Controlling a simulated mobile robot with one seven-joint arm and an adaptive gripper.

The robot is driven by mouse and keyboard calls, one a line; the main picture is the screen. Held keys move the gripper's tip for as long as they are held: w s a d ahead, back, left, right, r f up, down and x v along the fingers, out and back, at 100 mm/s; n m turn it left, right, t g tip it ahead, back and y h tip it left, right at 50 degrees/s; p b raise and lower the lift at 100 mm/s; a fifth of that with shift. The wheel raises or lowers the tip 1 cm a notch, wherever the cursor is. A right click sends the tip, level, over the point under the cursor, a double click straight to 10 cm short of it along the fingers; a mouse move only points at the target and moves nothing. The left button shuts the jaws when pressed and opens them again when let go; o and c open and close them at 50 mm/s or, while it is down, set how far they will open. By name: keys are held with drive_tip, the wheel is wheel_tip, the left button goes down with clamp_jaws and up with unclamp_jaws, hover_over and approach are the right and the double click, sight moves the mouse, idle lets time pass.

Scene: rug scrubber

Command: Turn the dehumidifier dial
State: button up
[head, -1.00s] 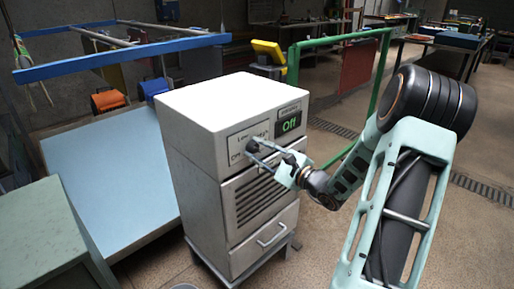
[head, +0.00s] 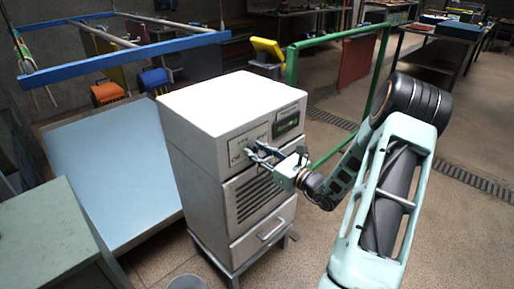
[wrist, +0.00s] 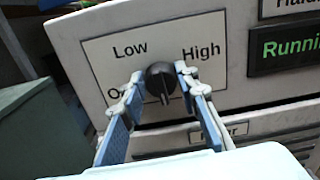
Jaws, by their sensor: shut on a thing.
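The dehumidifier (head: 222,104) is a pale grey box on a stand in the middle of the head view. Its black round dial (wrist: 160,79) sits on a white panel marked Low, High and a partly hidden label starting with O. My gripper (head: 253,151) reaches in from the right. In the wrist view its two blue-padded fingers (wrist: 159,73) stand on either side of the dial, shut on it. The dial's ridge points roughly downward. The display (wrist: 290,47) shows green text reading "Runnin", cut off at the picture edge. In the head view the fingers partly hide the dial.
A vent grille (head: 256,192) and a drawer with a handle (head: 271,229) are below the panel. A green frame (head: 292,68) stands behind on the right. A green-grey cabinet (head: 50,228) is at the front left. Open floor (head: 465,235) lies at the right.

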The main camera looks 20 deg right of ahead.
drive_tip(key=shift+m, duration=0.3)
idle(0.4)
drive_tip(key=o, duration=1.1)
drive_tip(key=shift+o, duration=0.2)
drive_tip(key=v, duration=1.2)
drive_tip(key=shift+a, duration=0.1)
